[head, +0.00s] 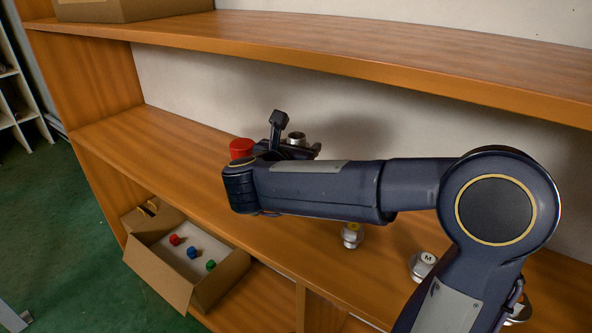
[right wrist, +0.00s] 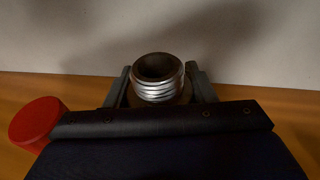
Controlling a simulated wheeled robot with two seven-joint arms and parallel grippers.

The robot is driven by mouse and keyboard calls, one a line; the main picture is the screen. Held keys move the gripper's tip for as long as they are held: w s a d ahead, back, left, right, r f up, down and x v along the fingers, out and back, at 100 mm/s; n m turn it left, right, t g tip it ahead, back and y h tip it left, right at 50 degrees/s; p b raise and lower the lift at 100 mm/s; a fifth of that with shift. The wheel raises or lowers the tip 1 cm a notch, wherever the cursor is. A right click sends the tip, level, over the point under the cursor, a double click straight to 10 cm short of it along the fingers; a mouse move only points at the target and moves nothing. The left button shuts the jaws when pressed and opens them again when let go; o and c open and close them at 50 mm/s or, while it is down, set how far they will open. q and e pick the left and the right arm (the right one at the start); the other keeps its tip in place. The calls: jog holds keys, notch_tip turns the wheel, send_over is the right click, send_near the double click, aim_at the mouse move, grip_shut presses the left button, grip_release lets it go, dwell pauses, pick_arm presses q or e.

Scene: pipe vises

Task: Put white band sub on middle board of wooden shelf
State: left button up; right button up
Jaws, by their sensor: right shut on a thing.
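My right gripper (head: 292,146) is over the middle board (head: 176,134) of the wooden shelf, toward its back. It is shut on a metal sub (head: 297,137), whose threaded upper end shows between the fingers. In the right wrist view the open, threaded end of the sub (right wrist: 157,78) stands upright between the gripper's fingers (right wrist: 160,90). The sub's lower part and any band are hidden by the gripper body, so I cannot tell its band colour or whether it touches the board. My left gripper is not in view.
A red cylinder (head: 241,148) is close left of the gripper. A yellow-marked metal fitting (head: 352,236) and a fitting marked M (head: 423,265) stand nearer the board's front. The upper board (head: 370,52) is overhead. An open cardboard box (head: 160,268) with coloured knobs is below.

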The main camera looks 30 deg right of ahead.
jog(key=shift+f+b, duration=0.6)
jog(key=shift+f, duration=1.65)
jog(key=shift+f, duration=0.1)
jog(key=shift+f+b, duration=0.1)
jog(key=shift+b, duration=0.2)
jog(key=o, duration=1.4)
jog(key=shift+r+p, duration=0.2)
jog(key=shift+p, duration=0.1)
jog(key=shift+s+a, duration=0.15)
jog(key=shift+a, duration=0.1)
jog(key=p+v, duration=0.1)
jog(key=v, duration=1)
jog(key=shift+a, duration=0.25)
